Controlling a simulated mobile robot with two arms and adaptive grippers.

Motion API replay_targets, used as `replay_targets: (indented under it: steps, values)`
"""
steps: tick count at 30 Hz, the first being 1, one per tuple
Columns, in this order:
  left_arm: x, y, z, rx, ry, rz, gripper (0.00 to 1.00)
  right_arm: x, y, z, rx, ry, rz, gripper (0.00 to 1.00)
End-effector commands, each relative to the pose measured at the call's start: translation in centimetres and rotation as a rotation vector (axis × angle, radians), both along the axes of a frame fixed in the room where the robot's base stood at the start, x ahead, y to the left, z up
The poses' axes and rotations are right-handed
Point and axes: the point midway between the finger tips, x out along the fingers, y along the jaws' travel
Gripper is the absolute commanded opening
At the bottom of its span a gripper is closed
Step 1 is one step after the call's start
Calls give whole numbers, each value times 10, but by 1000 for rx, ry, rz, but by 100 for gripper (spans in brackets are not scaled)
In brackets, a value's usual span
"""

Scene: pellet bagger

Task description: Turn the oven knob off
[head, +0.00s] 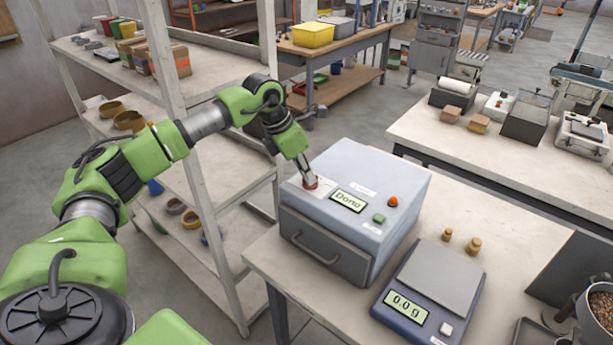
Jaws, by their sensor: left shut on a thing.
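The oven (350,235) is a grey-blue box on the near table, with a front drawer-like door and handle, closed. Its top panel has a display (348,201) reading "Done", a red round button or light (393,201) and a green button (379,218). My left gripper (309,182) points down at the panel's left end, its fingers shut on the knob (311,184). Only a reddish part of the knob shows around the fingertips, so its setting cannot be read. My right gripper is not in view.
A scale (432,285) reading "0.0 g" stands right of the oven, with small brass weights (473,245) beside it. A pot of pellets (600,305) is at the lower right. A white shelf rack (205,180) stands close left of the oven, beneath my left arm.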

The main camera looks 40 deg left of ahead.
Motion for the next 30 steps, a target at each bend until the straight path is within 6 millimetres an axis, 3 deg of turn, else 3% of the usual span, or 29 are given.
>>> replay_targets:
  steps: [30]
  values:
    - [2,-10,1,-4,-7,968,0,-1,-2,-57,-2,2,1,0]
